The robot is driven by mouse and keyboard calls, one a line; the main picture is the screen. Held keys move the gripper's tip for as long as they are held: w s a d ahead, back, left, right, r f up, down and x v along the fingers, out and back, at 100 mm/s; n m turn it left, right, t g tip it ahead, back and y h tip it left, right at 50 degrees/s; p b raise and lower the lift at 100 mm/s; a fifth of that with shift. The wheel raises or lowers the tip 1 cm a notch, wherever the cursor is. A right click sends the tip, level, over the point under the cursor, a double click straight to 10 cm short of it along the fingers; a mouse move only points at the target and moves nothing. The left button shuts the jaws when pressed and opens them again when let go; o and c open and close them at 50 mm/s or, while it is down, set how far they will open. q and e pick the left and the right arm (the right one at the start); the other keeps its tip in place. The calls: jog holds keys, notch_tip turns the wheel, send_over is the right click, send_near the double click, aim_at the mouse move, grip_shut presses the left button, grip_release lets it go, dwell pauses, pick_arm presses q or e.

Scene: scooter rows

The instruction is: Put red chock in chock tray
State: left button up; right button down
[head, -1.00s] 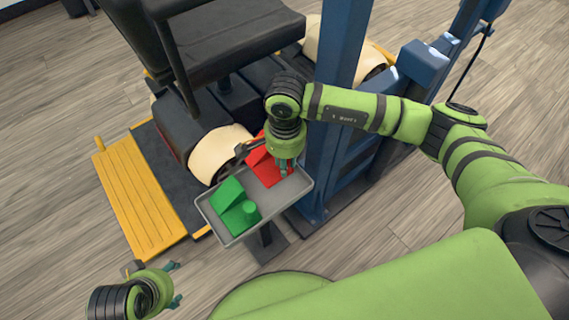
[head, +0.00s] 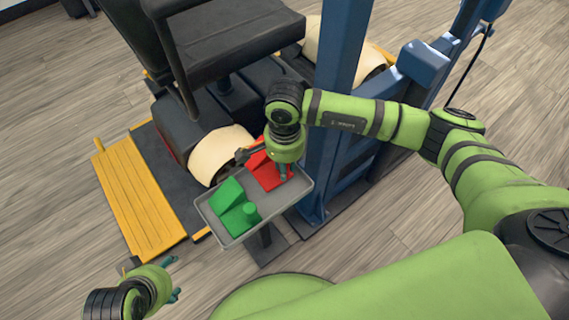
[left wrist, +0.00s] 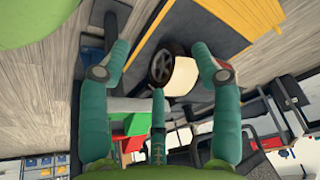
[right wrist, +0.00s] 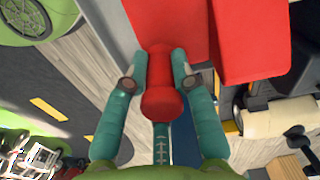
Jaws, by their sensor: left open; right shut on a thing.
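The grey chock tray (head: 276,202) stands beside the scooter in the head view. The red chock (head: 264,174) is at the tray's right half, partly hidden by my right gripper (head: 284,175). In the right wrist view that gripper (right wrist: 160,82) is shut on the red chock's round knob (right wrist: 160,100). The chock appears to sit in the tray, but its contact with the floor of the tray is hidden. A green chock (head: 231,192) with a knob lies in the tray's left half. My left gripper (head: 174,279) is open and empty at the lower left, away from the tray.
The scooter's cream wheel (head: 220,152) is just behind the tray. A yellow ramp (head: 140,200) lies to the left. Wooden floor (head: 60,230) is clear at the left.

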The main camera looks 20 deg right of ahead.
jog(key=shift+f+b, duration=0.4)
jog(key=shift+b, duration=0.1)
jog(key=c, duration=1)
grip_release()
jog(key=shift+c, duration=0.2)
pick_arm(q)
jog(key=w+r+t, duration=0.1)
jog(key=w+d+t, duration=0.1)
jog(key=w, duration=0.1)
jog(key=w+r+t, duration=0.1)
jog(key=shift+w+d+r+h, duration=0.25)
jog(key=shift+d+r+h, duration=0.05)
jog(key=shift+s, duration=0.1)
pick_arm(e)
jog(key=shift+r+p, duration=0.7)
jog(key=shift+p, duration=0.1)
pick_arm(q)
jog(key=s+a+f+g+p, duration=0.1)
jog(key=s+f+g, duration=0.3)
jog(key=f, duration=0.4)
jog(key=shift+s+a+f+y+p, duration=0.3)
jog(key=shift+s+a+y+p, duration=0.1)
jog(key=shift+s+a, duration=0.1)
pick_arm(e)
notch_tip(320, 180, up, 12)
jog(key=shift+f, duration=0.1)
jog(key=shift+s, duration=0.1)
